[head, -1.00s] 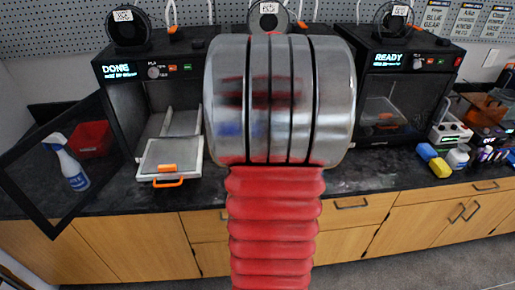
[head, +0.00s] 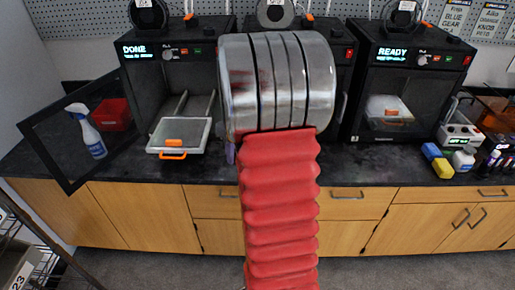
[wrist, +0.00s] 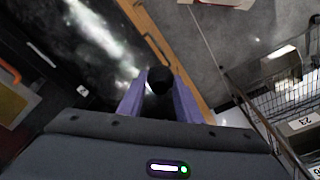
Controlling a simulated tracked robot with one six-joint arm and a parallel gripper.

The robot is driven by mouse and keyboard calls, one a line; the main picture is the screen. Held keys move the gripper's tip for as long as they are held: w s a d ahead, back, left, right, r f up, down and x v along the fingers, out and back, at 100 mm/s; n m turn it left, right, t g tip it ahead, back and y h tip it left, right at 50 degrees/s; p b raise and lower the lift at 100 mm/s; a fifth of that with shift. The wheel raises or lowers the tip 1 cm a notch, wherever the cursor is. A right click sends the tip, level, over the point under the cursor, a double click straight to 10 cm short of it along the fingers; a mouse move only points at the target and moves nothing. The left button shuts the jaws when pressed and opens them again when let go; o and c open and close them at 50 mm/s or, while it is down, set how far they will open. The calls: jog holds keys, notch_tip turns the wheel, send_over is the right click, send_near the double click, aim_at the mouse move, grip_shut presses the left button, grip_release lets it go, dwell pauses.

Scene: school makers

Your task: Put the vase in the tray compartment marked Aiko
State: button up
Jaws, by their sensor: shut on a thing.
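In the wrist view, my gripper (wrist: 158,84) has two purple fingers shut on a dark, rounded thing (wrist: 160,76), which I take to be the vase. Only its dark end shows between the fingers, so its full shape and tilt are hidden. In the head view, my arm hides the gripper and the held thing; a small purple bit (head: 230,153) shows beside the arm, perhaps a finger. No tray compartment marked Aiko can be made out in either view.
A black counter (head: 345,172) carries printers, one marked DONE with its door (head: 68,137) swung open and a plate (head: 181,134) pulled out. A spray bottle (head: 88,133) stands behind that door. A wire rack (head: 30,262) with a 23 label is at lower left. Floor between is clear.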

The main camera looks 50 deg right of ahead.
jog(key=w+a+f, duration=0.5)
jog(key=w+a, duration=0.1)
jog(key=a, duration=0.5)
jog(key=w+a+f, duration=0.5)
jog(key=w+a, duration=0.2)
jog(key=a, duration=0.5)
jog(key=w+a+f+n, duration=0.1)
jog(key=w+a+f, duration=0.4)
jog(key=a, duration=0.6)
jog(key=shift+w+a+f, duration=0.2)
jog(key=shift+w+a, duration=0.05)
jog(key=shift+w, duration=0.5)
